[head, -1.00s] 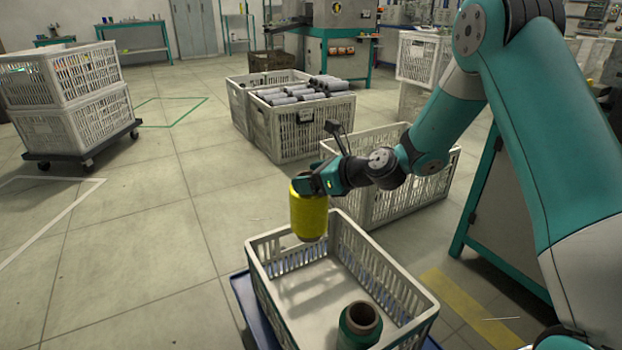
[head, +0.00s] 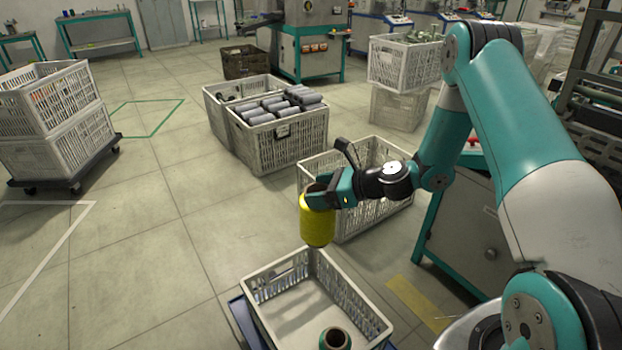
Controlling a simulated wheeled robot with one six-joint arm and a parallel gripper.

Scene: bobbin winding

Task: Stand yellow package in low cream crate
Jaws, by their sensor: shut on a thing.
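My gripper (head: 330,190) is shut on the yellow package (head: 317,220), a spool-like cylinder with a dark top opening. It hangs upright above the far end of the low cream crate (head: 372,308), clear of the crate's rim. The crate is open at the top, and its near part is cut off by the frame's lower edge. A dark green package (head: 335,340) stands inside the crate at its near end. The crate's floor beyond that package looks bare.
The low crate sits on a blue base (head: 243,322). Another cream crate (head: 350,222) stands just behind my gripper. Crates holding grey packages (head: 280,105) stand farther back. A teal-framed machine (head: 462,225) is at right. Stacked crates on a dolly (head: 65,178) stand at left, with open floor between.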

